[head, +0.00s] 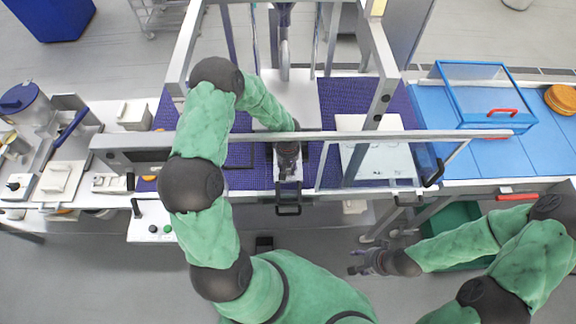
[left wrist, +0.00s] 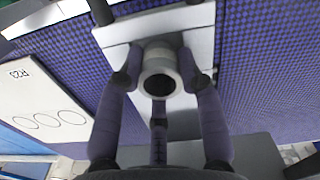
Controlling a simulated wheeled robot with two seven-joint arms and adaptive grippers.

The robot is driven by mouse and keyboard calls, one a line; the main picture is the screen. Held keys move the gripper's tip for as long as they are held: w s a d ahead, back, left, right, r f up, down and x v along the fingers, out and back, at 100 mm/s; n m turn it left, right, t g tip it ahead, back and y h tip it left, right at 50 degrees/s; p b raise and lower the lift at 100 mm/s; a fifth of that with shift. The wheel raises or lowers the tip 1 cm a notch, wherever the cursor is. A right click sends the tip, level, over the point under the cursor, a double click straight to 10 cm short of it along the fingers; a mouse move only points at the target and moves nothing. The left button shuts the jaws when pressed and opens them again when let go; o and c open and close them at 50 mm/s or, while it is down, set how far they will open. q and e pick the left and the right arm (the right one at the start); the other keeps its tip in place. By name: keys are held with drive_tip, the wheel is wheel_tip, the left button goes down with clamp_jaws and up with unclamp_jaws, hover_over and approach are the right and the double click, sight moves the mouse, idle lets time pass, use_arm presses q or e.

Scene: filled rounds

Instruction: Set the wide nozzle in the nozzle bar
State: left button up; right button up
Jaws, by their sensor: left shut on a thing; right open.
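My left gripper (head: 288,160) is inside the framed machine in the head view, low over the purple belt. In the left wrist view its fingers (left wrist: 161,78) are shut on a round grey metal nozzle (left wrist: 158,58) with a dark open bore facing the camera. Behind the nozzle lies a pale grey metal piece (left wrist: 198,42), which may be the nozzle bar. I cannot tell whether the nozzle touches it or is seated in it. In the head view my arm and gripper hide the nozzle. My right gripper (head: 366,263) is open and empty, below the bench's front edge.
Metal frame posts and a front rail (head: 330,136) surround my left arm. A white card (left wrist: 40,105) with circles lies on the belt (left wrist: 265,70). A blue-framed clear box (head: 470,95) stands at right. A green bin (head: 455,225) sits below, near my right arm.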

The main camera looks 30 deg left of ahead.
use_arm(q)
drive_tip(key=shift+b, duration=0.5)
idle(0.8)
drive_tip(key=shift+f+b, duration=0.25)
drive_tip(key=shift+b, duration=0.2)
idle(0.5)
drive_tip(key=o, duration=1.3)
drive_tip(key=shift+c, duration=0.2)
drive_tip(key=o, duration=0.5)
drive_tip(key=shift+r, duration=0.1)
drive_tip(key=shift+r+p, duration=1.5)
drive_tip(key=shift+r, duration=1.95)
